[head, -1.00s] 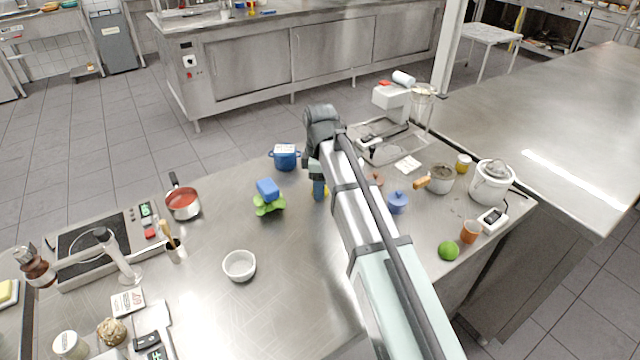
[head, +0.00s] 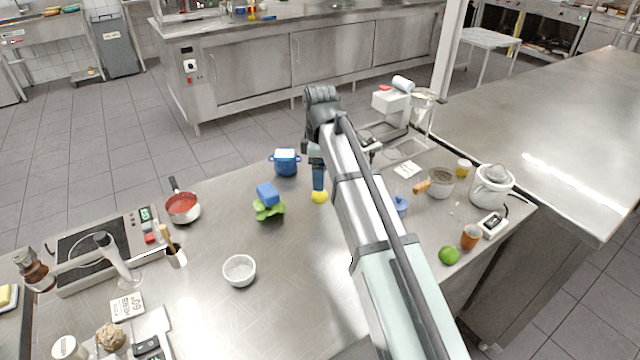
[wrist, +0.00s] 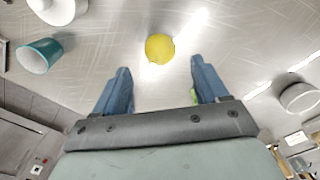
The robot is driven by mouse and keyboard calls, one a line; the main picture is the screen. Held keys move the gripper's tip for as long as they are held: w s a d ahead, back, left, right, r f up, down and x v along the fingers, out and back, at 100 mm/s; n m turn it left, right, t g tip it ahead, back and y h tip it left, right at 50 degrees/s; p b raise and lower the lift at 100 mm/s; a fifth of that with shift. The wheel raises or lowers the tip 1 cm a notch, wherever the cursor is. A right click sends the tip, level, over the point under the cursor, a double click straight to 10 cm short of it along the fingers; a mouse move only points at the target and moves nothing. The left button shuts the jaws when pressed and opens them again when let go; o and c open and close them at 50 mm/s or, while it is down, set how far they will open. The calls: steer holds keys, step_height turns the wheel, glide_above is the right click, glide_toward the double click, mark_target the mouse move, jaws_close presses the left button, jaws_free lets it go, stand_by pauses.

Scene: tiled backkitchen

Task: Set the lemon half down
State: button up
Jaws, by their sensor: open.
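The lemon half (head: 319,197) lies on the steel worktop (head: 300,255), just below my gripper (head: 318,187) in the head view. In the wrist view the yellow lemon half (wrist: 160,48) rests alone on the bare metal, beyond the fingertips and between their lines. My gripper (wrist: 157,75) is open, its two blue fingers apart with nothing between them. The lemon half looks clear of both fingers.
A green item with a blue block (head: 268,200) stands left of the lemon half, and a blue pot (head: 285,162) behind it. A white bowl (head: 239,270) is nearer the front. A blue lidded jar (head: 401,205) is partly behind my arm. The front middle worktop is clear.

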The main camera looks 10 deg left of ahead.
step_height(320, 180, up, 6)
steer(key=shift+r, duration=0.2)
stand_by(0.4)
